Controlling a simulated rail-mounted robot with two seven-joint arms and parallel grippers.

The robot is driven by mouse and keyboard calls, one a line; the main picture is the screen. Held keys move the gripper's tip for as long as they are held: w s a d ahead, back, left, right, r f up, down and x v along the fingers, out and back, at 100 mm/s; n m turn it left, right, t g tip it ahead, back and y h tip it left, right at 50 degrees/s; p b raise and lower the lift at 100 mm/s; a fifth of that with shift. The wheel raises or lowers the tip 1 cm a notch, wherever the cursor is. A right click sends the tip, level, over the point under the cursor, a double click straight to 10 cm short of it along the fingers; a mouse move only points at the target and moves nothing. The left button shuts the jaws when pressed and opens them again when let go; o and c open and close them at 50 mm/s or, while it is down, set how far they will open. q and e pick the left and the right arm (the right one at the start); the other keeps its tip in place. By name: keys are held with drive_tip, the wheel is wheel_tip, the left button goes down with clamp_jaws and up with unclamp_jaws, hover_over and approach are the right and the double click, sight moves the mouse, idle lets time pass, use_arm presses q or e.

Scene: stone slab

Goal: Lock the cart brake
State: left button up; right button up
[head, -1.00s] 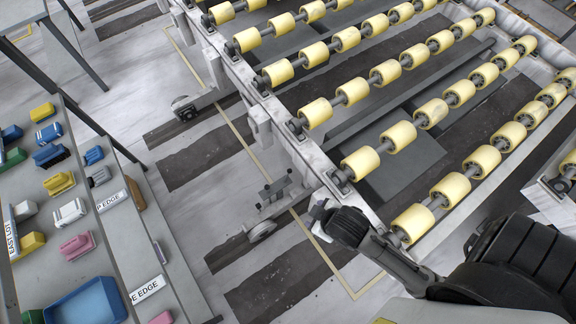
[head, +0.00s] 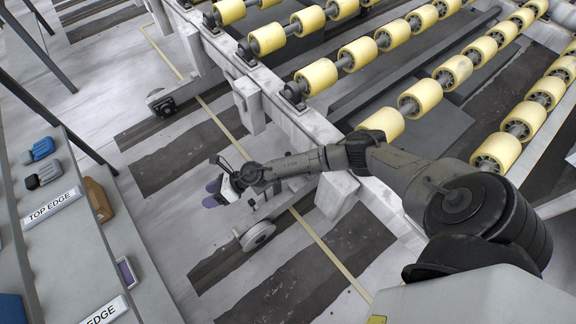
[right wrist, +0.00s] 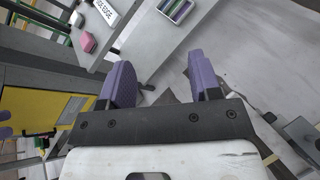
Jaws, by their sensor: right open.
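The cart (head: 290,122) is a pale frame with rows of yellow rollers, filling the top and right of the head view. Its near wheel (head: 257,236) rests on a dark floor strip. The brake fitting above this wheel is mostly hidden behind my right gripper and forearm, so I cannot tell its lever position. My right gripper (head: 213,190) has purple fingers and hangs beside the cart, up and left of the wheel. In the right wrist view the gripper (right wrist: 160,80) is open and empty. My left gripper is not in view.
A grey shelf stand (head: 85,240) with blue blocks (head: 40,150) and a "TOP EDGE" label (head: 52,207) stands at the left. Open floor lies between it and the cart. A farther wheel (head: 163,103) is up left.

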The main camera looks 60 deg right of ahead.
drive_tip(key=w+d+f+n+g+h+b, duration=0.25)
drive_tip(key=d+f+n+b, duration=0.3)
drive_tip(key=d+f, duration=0.5)
drive_tip(key=s+d+f+n+g+h+b, duration=0.15)
drive_tip(key=d+b, duration=0.25)
drive_tip(key=d, duration=0.6)
drive_tip(key=s+d+f+n+g+h+b, duration=0.1)
drive_tip(key=s+d+f+g+h+b, duration=0.2)
drive_tip(key=d, duration=0.7)
drive_tip(key=s+d+f+n+g+h+b, duration=0.1)
drive_tip(key=d+f+n+g+h+b, duration=0.3)
drive_tip(key=d, duration=0.6)
drive_tip(key=f+b, duration=0.3)
drive_tip(key=f+m+t+b, duration=0.1)
drive_tip(key=f+b, duration=0.2)
drive_tip(key=f, duration=0.1)
drive_tip(key=f+m+y+b, duration=0.1)
drive_tip(key=f+b, duration=0.2)
drive_tip(key=shift+s+d+f+t, duration=0.1)
drive_tip(key=shift+d+f+t, duration=0.2)
drive_tip(key=shift+t, duration=0.1)
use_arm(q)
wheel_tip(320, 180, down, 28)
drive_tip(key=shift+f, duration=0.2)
use_arm(e)
drive_tip(key=shift+f, duration=0.15)
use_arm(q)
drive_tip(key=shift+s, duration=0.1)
